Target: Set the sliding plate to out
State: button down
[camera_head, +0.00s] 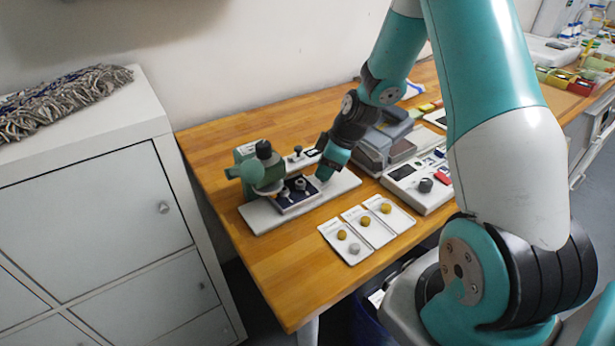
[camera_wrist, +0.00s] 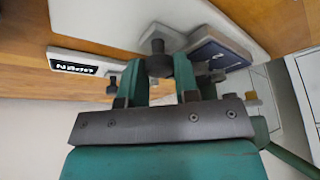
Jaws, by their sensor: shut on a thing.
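The green press-like device (camera_head: 262,166) stands on a white base board (camera_head: 262,222) near the left end of the wooden table. The dark blue sliding plate (camera_head: 297,195) lies at its front on the board; it also shows in the wrist view (camera_wrist: 220,52), right of my fingers. My gripper (camera_head: 322,176) reaches down at the plate's right side. In the wrist view my gripper (camera_wrist: 158,72) has its two green fingers on either side of a dark round knob (camera_wrist: 157,64), shut on it. The fingers partly hide the knob's lower part.
A small black label with white letters (camera_wrist: 84,66) stands left of my fingers. White cards with yellow and grey round pieces (camera_head: 365,226) lie in front. A grey device (camera_head: 383,140) and a white panel with a black knob (camera_head: 418,190) stand to the right.

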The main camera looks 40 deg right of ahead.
jog(key=d, duration=0.2)
jog(key=shift+d, duration=0.35)
jog(key=c, duration=0.9)
grip_release()
jog(key=shift+o, duration=0.2)
jog(key=shift+r, duration=0.1)
jog(key=b+v, duration=0.2)
jog(key=v, duration=1.5)
jog(key=shift+s+r, duration=0.1)
